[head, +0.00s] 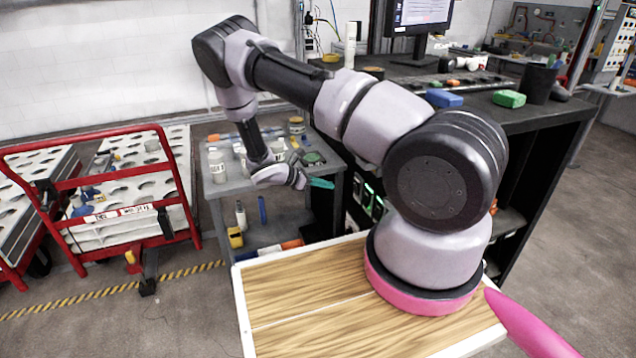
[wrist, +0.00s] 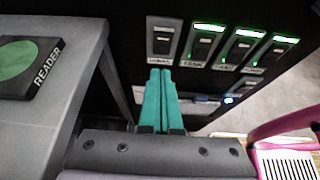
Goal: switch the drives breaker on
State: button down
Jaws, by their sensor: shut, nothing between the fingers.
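In the wrist view a row of rocker breakers sits on a dark panel. The leftmost breaker (wrist: 163,40) has an unlit strip above it. The others, such as the second breaker (wrist: 203,46), have green lit strips. Labels sit under them but are too small to read surely, so I cannot tell which is the drives breaker. My gripper (wrist: 160,72) has its teal fingers shut and empty, with the tips just below the leftmost breaker in the picture; contact cannot be told. In the head view my gripper (head: 320,183) is beside the panel (head: 368,200), which is partly hidden by my arm.
A grey cart (head: 215,200) with bottles and jars stands left of the panel. A reader pad (wrist: 28,65) lies on its grey top, close to my gripper in the wrist view. A lower row with a blue light (wrist: 228,99) is below the breakers. A red trolley (head: 110,200) stands farther left.

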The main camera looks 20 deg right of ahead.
aim_at(355, 183)
jog(key=d, duration=0.6)
jog(key=shift+w+d+f, duration=0.1)
jog(key=shift+d+f, duration=0.1)
jog(key=shift+f, duration=0.2)
jog(key=shift+d+r, duration=0.15)
jog(key=shift+d, duration=0.2)
